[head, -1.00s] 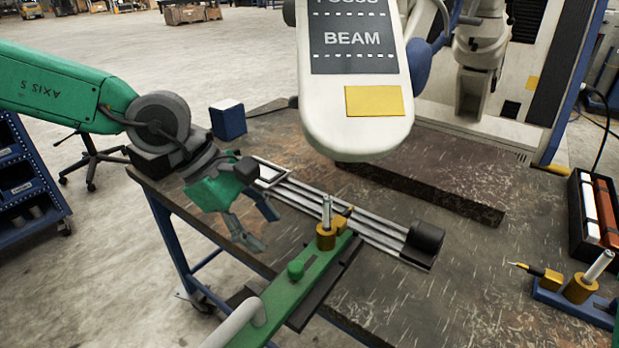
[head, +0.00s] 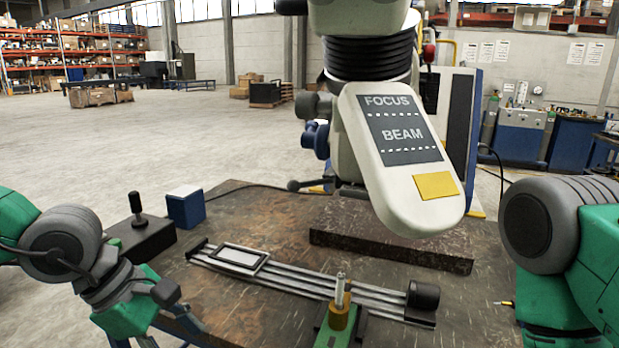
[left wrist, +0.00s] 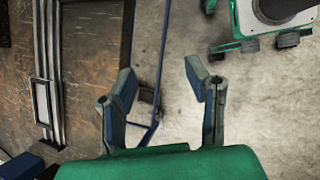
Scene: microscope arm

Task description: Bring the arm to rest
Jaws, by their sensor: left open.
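The white microscope arm (head: 408,175), with a grey FOCUS and BEAM panel and a yellow square, hangs above the table from a black ribbed joint. My left gripper is at the lower left of the head view, by the table's left edge, with its fingertips cut off or hard to see. In the left wrist view, my left gripper (left wrist: 162,92) is open and empty, its two fingers apart over the concrete floor. My right arm (head: 560,240) comes in at the right; its gripper is out of view. Neither arm touches the microscope arm.
A rail with a framed slide stage (head: 240,258) and a black knob (head: 424,295) lies on the worn table (head: 250,205). A blue box (head: 185,207), a joystick box (head: 140,240) and a dark slab (head: 390,247) stand there too. A metal pin (head: 340,290) rises at the front.

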